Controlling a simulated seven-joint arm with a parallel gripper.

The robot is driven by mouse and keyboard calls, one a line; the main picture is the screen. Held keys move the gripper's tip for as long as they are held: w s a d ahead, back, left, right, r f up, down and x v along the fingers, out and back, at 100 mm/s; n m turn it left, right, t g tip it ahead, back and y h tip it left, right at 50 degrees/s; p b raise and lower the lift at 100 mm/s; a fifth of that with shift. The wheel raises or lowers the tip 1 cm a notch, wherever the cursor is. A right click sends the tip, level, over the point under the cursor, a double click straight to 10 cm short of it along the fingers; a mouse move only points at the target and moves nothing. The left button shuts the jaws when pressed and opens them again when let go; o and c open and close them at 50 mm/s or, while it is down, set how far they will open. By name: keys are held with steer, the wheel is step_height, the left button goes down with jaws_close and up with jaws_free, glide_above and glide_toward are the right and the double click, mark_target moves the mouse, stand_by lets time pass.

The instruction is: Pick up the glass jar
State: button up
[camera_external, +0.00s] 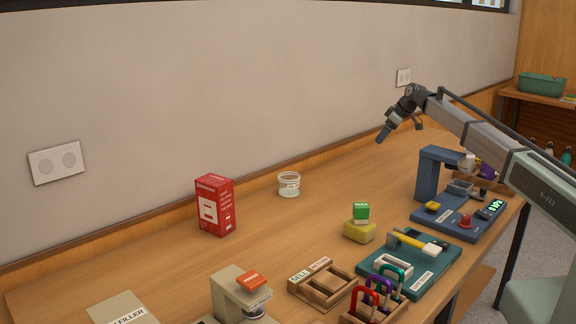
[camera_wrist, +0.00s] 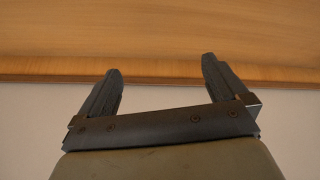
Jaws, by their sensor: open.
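The glass jar (camera_external: 289,184) stands upright on the wooden table near the wall, in the middle of the external view. It is clear, with a pale label. My gripper (camera_external: 382,136) is in the air to the right of the jar and above the table, clearly apart from it. In the wrist view my gripper (camera_wrist: 160,80) has its two fingers spread wide with nothing between them. The jar does not show in the wrist view, only wood and a pale wall.
A red box (camera_external: 215,205) stands left of the jar. A green block on a yellow block (camera_external: 359,231) is to its right front. A blue station (camera_external: 452,190), a teal tray (camera_external: 409,262), a wooden tray (camera_external: 322,285) and padlocks line the front. Table around the jar is clear.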

steer(key=s+a+r+n+g+h, duration=0.15)
steer(key=s+a, duration=0.25)
steer(key=a, duration=0.4)
steer(key=s+a+r+n+g, duration=0.1)
steer(key=s+a+n, duration=0.25)
steer(key=a, duration=0.45)
steer(key=s+a+r+n+g+h, duration=0.1)
steer(key=s+a+n, duration=0.1)
steer(key=s+a, duration=0.4)
step_height(320, 180, up, 4)
steer(key=n+h, duration=0.3)
steer(key=n, duration=0.2)
glide_above(289, 177)
steer(key=s, duration=0.2)
steer(key=shift+g, duration=0.35)
steer(key=f, duration=0.6)
steer(key=s+f, duration=0.1)
steer(key=f, duration=0.3)
steer(key=shift+a, duration=0.2)
steer(key=f, duration=0.4)
steer(key=shift+d, duration=0.2)
steer(key=shift+c, duration=0.2)
steer(key=shift+r, duration=0.1)
steer(key=c, duration=1.1)
